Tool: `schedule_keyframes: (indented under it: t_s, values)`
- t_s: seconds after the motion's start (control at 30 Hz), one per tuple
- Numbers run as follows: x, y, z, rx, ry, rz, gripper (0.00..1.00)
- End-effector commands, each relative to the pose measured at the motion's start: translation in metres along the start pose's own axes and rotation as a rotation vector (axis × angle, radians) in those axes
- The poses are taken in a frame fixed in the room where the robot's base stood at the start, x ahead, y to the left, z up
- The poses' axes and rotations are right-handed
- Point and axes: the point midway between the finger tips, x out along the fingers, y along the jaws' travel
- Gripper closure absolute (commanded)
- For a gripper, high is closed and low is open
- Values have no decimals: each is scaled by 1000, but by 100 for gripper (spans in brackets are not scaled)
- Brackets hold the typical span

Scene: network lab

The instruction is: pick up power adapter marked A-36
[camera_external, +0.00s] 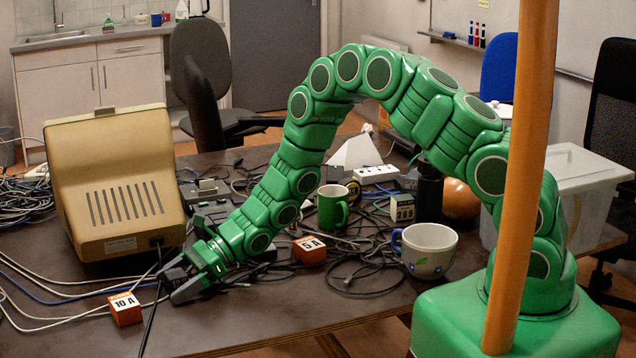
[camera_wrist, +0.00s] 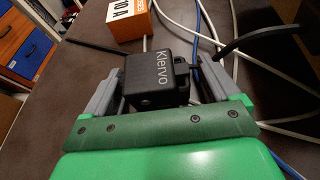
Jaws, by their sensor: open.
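A black power adapter (camera_wrist: 160,78) with "Klervo" in pale letters sits between the two grey fingers of my gripper (camera_wrist: 152,72) in the wrist view. No A-36 marking is readable on the faces that show. The fingers stand open on its left and right; I cannot tell whether either touches it. In the external view my gripper (camera_external: 180,283) is low over the table's left front, beside the beige monitor. The adapter is small and dark there, partly hidden by the fingers.
An orange-and-white block marked 10 A (camera_external: 125,308) lies just beyond the adapter. The beige monitor (camera_external: 115,185) stands close behind my gripper. Loose cables (camera_external: 55,308) run around it. A 5 A block (camera_external: 310,249), a green mug (camera_external: 332,208) and a white cup (camera_external: 428,250) stand to the right.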

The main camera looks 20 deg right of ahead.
Motion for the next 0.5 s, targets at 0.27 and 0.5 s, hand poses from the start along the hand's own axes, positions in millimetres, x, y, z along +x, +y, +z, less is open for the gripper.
schedule_keyframes:
  t_s: [0.27, 0.5]
  values:
    - [0, 0, 0, 1, 0, 0, 24]
    - [0, 0, 0, 1, 0, 0, 61]
